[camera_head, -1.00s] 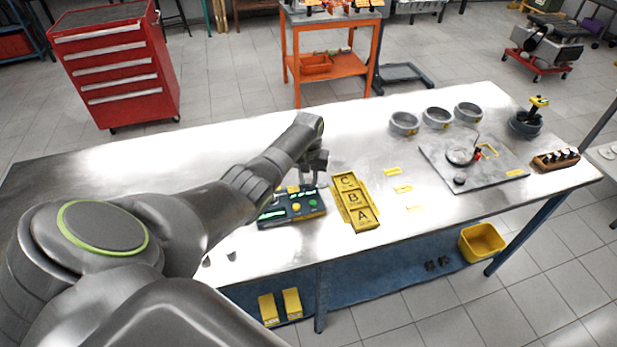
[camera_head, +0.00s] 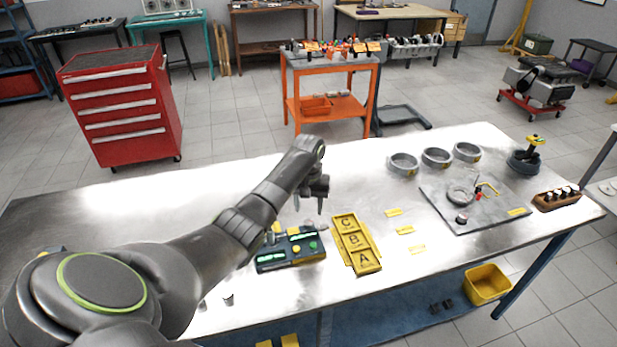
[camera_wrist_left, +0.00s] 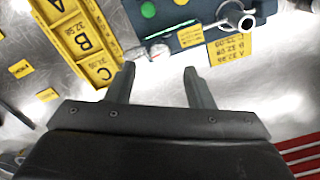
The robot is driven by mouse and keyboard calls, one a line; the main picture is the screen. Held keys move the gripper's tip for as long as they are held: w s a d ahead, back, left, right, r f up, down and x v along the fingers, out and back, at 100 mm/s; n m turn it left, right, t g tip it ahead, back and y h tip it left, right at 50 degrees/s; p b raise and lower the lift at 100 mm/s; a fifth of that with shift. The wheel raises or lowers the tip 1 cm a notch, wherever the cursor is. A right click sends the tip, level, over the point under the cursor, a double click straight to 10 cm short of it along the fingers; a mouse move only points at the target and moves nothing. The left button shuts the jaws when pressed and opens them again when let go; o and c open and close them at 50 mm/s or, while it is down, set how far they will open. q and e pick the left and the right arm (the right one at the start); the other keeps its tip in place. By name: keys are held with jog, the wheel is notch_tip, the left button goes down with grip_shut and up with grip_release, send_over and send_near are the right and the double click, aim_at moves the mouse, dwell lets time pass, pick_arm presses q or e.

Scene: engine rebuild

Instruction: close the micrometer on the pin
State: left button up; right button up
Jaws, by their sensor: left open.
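The dark measuring box (camera_head: 291,250) with green displays and yellow and green buttons sits on the bench; its edge also shows in the left wrist view (camera_wrist_left: 190,38). In that view a silver rod-and-ring fitting (camera_wrist_left: 236,20) lies over the box, and a small silver cylinder (camera_wrist_left: 158,50) with a red mark is at its edge. I cannot tell which part is the micrometer or the pin. My left gripper (camera_head: 309,209) is open and empty, above the bench behind the box. Its fingers (camera_wrist_left: 159,70) are apart, touching nothing. My right gripper is not in view.
A yellow tray marked A, B, C (camera_head: 356,245) lies right of the box. Farther right are grey rings (camera_head: 436,158), a grey plate (camera_head: 487,215) and a wooden rack (camera_head: 556,200). The bench's left side is clear.

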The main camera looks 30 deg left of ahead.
aim_at(309, 221)
pick_arm(q)
notch_tip(309, 221, up, 12)
jog(key=shift+f, duration=0.15)
jog(key=shift+f, duration=0.15)
dwell(0.4)
